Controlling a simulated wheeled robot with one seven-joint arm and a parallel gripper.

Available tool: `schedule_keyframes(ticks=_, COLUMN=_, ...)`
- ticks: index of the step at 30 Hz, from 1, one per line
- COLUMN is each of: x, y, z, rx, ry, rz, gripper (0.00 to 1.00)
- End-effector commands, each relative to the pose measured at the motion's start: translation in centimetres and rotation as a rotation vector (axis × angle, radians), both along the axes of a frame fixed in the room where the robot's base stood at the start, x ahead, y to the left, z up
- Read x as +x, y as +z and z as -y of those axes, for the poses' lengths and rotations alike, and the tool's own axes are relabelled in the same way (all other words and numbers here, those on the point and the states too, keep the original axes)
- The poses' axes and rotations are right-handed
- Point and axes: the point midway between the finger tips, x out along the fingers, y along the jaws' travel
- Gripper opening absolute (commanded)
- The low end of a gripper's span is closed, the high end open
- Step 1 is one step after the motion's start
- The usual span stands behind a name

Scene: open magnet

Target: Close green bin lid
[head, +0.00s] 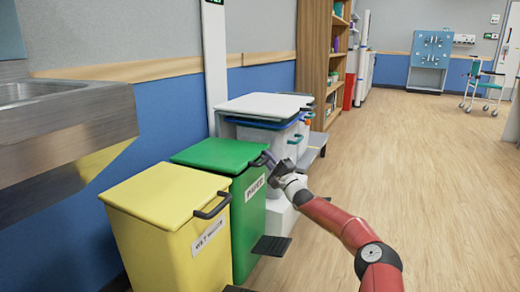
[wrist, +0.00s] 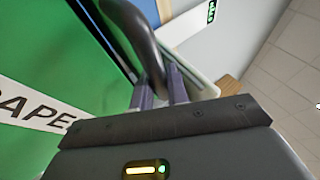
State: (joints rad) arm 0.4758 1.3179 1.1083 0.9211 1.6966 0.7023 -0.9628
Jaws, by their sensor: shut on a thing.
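The green bin (head: 250,215) stands between the yellow bin and the pale bins in the head view. Its green lid (head: 215,153) looks flat on top, level or nearly so; I cannot tell whether a small gap is left. My gripper (head: 270,160) is at the lid's front edge. In the wrist view my gripper (wrist: 161,85) has its two fingers shut on the dark curved lid handle (wrist: 140,35). The green front (wrist: 50,60) with a white paper label (wrist: 35,122) fills the left side there.
The yellow bin (head: 165,235), lid down, stands nearest. A bin with a white lid (head: 262,106) stands beyond the green one. Dark pedals (head: 270,246) stick out at floor level. A metal sink (head: 60,115) juts from the left wall.

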Motion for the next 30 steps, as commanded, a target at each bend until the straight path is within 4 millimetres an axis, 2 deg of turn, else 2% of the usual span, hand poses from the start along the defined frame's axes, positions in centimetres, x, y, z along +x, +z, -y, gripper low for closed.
schedule_keyframes(ticks=1, x=0.1, y=-0.9, z=0.0, rx=0.013, ry=0.001, rz=0.003, gripper=0.0)
schedule_keyframes(ticks=6, x=0.1, y=-1.9, z=0.5, rx=0.041, ry=0.004, rz=0.021, gripper=0.0)
schedule_keyframes(ticks=20, x=0.1, y=-2.5, z=0.4, rx=0.046, ry=0.006, rz=0.023, gripper=0.0)
schedule_keyframes(ticks=21, x=0.1, y=-2.5, z=0.4, rx=0.045, ry=0.007, rz=0.022, gripper=0.21)
schedule_keyframes(ticks=24, x=0.1, y=-2.5, z=0.4, rx=0.046, ry=0.006, rz=0.023, gripper=0.34)
schedule_keyframes(ticks=25, x=0.1, y=-2.5, z=0.5, rx=0.046, ry=0.006, rz=0.023, gripper=0.38)
schedule_keyframes(ticks=30, x=0.1, y=-2.3, z=0.6, rx=0.048, ry=0.004, rz=0.026, gripper=0.38)
